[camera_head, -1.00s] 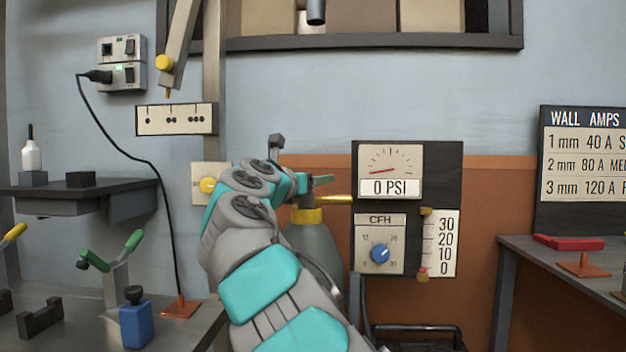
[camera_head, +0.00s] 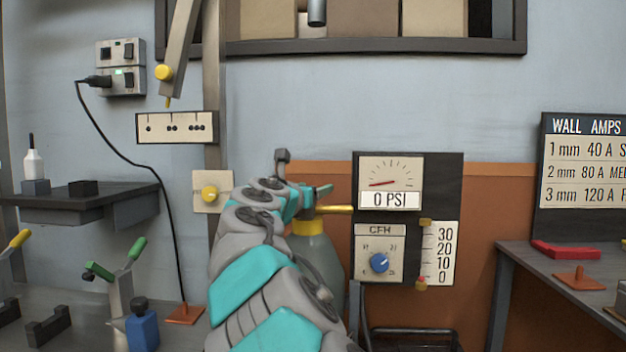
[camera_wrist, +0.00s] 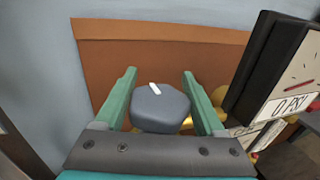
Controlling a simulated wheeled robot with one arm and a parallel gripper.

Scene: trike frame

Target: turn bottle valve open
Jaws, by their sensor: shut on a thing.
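The bottle (camera_head: 325,262) is grey-green with a yellow collar and stands behind my arm in the head view. Its valve knob (camera_wrist: 160,110) is a grey, rounded handwheel with a short white mark, seen from above in the wrist view. My gripper (camera_wrist: 159,84) is shut on the knob, with one teal finger on each side of it. In the head view my gripper (camera_head: 308,197) is at the bottle's top, and my arm hides the knob there. The pressure gauge (camera_head: 391,172) reads 0 PSI, with its needle at the left.
A yellow outlet (camera_head: 335,209) runs from the bottle top toward the dark gauge panel (camera_head: 440,190), close to my gripper's right. A CFH dial (camera_head: 379,262) with a blue knob is below the gauge. A workbench (camera_head: 60,285) with clamps is at left, another bench (camera_head: 560,265) at right.

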